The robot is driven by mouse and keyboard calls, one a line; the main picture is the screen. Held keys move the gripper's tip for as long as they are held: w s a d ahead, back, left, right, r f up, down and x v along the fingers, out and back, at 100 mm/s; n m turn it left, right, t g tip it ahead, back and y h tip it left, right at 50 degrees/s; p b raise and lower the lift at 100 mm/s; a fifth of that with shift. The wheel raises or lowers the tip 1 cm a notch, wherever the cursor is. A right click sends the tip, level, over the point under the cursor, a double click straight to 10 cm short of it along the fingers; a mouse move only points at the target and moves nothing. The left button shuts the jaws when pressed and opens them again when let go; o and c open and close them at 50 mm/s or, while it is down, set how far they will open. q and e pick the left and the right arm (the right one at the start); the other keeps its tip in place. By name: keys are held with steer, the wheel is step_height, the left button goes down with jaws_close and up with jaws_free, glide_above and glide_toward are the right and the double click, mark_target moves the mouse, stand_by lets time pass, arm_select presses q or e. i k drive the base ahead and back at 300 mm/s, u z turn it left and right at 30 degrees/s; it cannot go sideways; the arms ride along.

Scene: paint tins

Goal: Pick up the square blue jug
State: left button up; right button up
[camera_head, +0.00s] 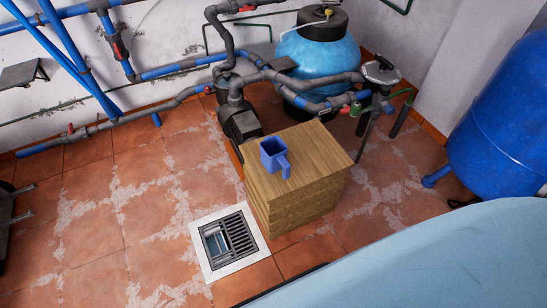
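The square blue jug (274,157) stands upright on top of a wooden block (312,155), near the block's left edge in the head view. Its square mouth faces up and looks empty. Its handle points toward the lower right of the picture. Neither of my grippers can be made out in this view, and nothing is touching the jug.
A floor drain (230,243) with a white surround lies in front of the block. A pump, pipes and a blue filter tank (320,62) stand behind. A dark blue tank (505,120) is at right. A pale blue curved surface (430,265) fills the lower right. Tiled floor at left is mostly clear.

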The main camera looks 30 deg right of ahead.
mark_target(274, 152)
steer(key=z, duration=0.5)
steer(key=i, duration=0.8)
steer(key=z, duration=0.15)
